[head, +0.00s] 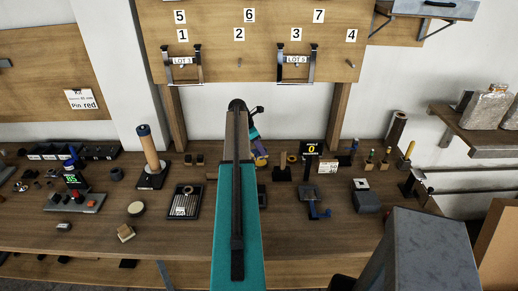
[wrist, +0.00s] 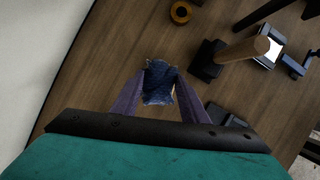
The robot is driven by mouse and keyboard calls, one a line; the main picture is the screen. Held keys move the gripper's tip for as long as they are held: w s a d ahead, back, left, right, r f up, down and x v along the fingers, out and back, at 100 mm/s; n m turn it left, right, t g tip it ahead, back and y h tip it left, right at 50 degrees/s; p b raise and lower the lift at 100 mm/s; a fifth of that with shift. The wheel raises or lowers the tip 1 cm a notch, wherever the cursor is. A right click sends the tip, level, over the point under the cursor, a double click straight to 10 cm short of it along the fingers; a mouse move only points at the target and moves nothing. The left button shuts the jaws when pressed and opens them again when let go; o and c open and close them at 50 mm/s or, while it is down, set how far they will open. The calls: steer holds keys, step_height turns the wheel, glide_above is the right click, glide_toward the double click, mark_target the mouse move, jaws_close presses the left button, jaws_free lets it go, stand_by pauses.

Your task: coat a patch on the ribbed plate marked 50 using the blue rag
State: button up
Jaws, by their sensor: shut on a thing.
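The blue rag (wrist: 159,88) is a small crumpled cloth between the purple fingers of my gripper (wrist: 160,78) in the wrist view. My gripper is shut on it, above the wooden bench. In the head view my gripper (head: 260,160) is mostly hidden behind my own arm, near the back of the bench, and I cannot make out the rag there. The ribbed plate marked 50 (head: 186,198) lies flat on the bench in the head view, to the left of my arm. Its dark frame holds light ribs and a white label. My gripper is apart from it, farther back and right.
A tall cylinder on a stand (head: 150,148) rises just behind and left of the plate. A round tin (head: 136,209) and a small wooden block (head: 126,233) lie left of it.

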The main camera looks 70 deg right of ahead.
steer(key=shift+r+p, duration=0.7)
steer(key=shift+r, duration=0.75)
steer(key=shift+w, duration=0.1)
steer(key=w+a+r+n+b, duration=0.1)
steer(key=w+a+b, duration=0.4)
steer(key=w+a, duration=2.9)
steer(key=w+a+r+n+b, duration=0.1)
steer(key=a+b, duration=0.4)
steer(key=a, duration=4)
steer(key=shift+w+r+t+h, duration=0.3)
steer(key=shift+w+r, duration=0.05)
steer(key=shift+w, duration=0.25)
steer(key=shift+d, duration=0.2)
